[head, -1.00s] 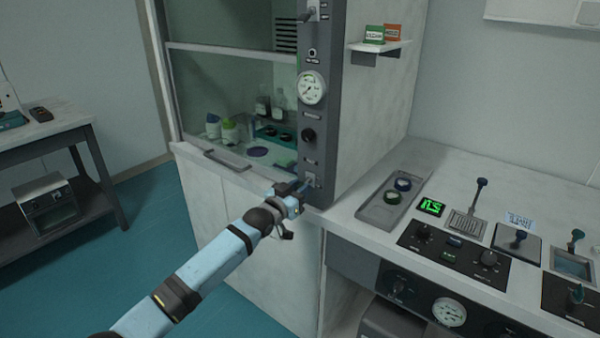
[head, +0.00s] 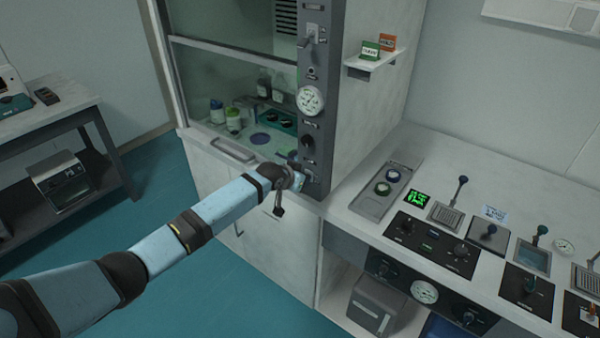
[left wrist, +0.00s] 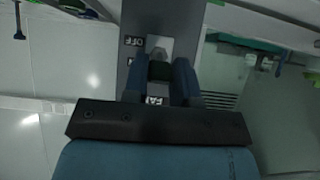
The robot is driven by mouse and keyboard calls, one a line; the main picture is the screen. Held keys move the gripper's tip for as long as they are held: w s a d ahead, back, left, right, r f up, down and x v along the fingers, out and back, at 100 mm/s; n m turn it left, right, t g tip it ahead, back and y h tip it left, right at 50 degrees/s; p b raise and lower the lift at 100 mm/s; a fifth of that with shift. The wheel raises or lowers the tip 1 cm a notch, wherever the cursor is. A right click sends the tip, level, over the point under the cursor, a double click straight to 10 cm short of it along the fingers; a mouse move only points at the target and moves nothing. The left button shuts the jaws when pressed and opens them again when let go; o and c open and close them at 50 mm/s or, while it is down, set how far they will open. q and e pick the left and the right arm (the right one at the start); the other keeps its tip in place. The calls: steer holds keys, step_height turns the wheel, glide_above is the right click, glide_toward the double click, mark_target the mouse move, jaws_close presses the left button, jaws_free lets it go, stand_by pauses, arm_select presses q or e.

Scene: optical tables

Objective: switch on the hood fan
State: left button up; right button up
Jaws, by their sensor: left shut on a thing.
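The fume hood's dark control column (head: 318,140) stands in the head view. At its foot is the fan switch, largely hidden behind my left gripper (head: 303,180). In the left wrist view the switch (left wrist: 158,54) shows as a small lever on a light plate, with an OFF label (left wrist: 133,41) beside it and a FAN label (left wrist: 153,100) partly covered by the gripper. My left gripper (left wrist: 161,72) is shut on the lever between its two dark fingers. The lever's exact position is hard to tell. My right gripper is not in view.
Above the switch are a black knob (head: 308,142), a round gauge (head: 310,100) and another lever switch (head: 311,38). The hood's glass sash (head: 215,75) is partly raised, with bottles behind it. The bench right holds a grey tray (head: 368,207) and control panels.

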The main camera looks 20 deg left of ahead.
arm_select(q)
steer(key=shift+g, duration=0.3)
steer(key=o, duration=0.9)
steer(key=v, duration=1.4)
steer(key=shift+f, duration=0.1)
